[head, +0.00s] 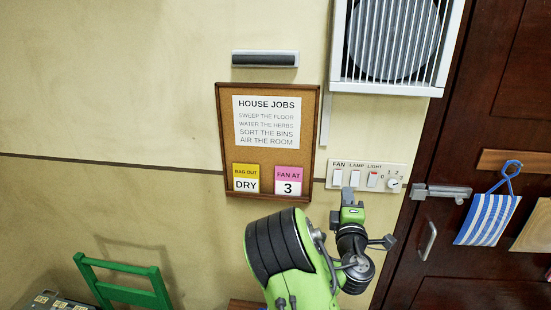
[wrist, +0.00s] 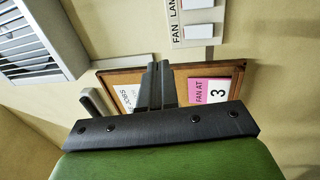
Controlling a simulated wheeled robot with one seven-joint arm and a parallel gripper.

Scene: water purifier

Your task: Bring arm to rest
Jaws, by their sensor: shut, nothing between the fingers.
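My gripper (head: 347,194) is shut and empty, raised in front of the wall just below the switch panel (head: 366,177). In the wrist view my gripper's fingers (wrist: 156,86) are together, with the notice board (wrist: 238,68) behind them. My green and black arm reaches up from the bottom of the head view. The dial's exact setting is too small to tell.
The cork notice board (head: 222,140) hangs left of the panel, its cards reading DRY and FAN AT 3. A fan (head: 393,38) behind a grille is above. A wooden door (head: 500,120) with a hanging striped bag (head: 487,219) is right. A green chair (head: 125,268) stands lower left.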

